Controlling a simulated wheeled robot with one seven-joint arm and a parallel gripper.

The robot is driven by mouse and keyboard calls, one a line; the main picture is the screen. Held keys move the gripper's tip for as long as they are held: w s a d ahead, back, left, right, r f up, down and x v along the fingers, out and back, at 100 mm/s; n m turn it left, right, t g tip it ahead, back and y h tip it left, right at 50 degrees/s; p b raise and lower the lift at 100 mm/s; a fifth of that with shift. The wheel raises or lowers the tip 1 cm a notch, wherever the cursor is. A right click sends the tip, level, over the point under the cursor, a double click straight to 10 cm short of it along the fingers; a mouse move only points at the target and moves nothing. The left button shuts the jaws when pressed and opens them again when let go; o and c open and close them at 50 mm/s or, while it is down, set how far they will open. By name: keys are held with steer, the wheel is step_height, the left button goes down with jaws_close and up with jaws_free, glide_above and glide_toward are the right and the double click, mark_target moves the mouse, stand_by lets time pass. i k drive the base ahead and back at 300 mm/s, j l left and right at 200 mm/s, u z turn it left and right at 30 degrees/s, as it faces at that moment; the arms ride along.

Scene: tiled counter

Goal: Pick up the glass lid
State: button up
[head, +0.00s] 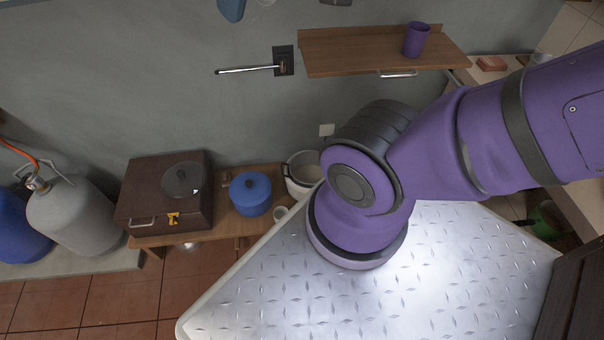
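The glass lid (183,179) is a round, dark, see-through disc with a small knob at its middle. It lies flat on top of a brown box (140,196) at the left in the head view. My purple arm reaches in from the right and bends down near the middle of the view, well to the right of the lid. My gripper does not show, so whether it is open or shut cannot be seen. Nothing covers the lid.
A blue lidded pot (250,193) stands right of the box on a low wooden table (206,229). A pale bucket (302,172) is beside it. Grey gas cylinder (75,214) stands at left. A wall shelf (350,50) holds a purple cup (416,39).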

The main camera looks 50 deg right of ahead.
mark_target(183, 179)
steer(key=i+j+z, duration=0.15)
steer(key=z, duration=0.55)
steer(key=i+j+z, duration=0.2)
steer(key=j, duration=0.35)
steer(key=j+z, duration=0.2)
steer(key=j, duration=0.35)
steer(key=i+j+z, duration=0.2)
steer(key=j, duration=1)
steer(key=i+j, duration=0.1)
steer(key=j, duration=0.5)
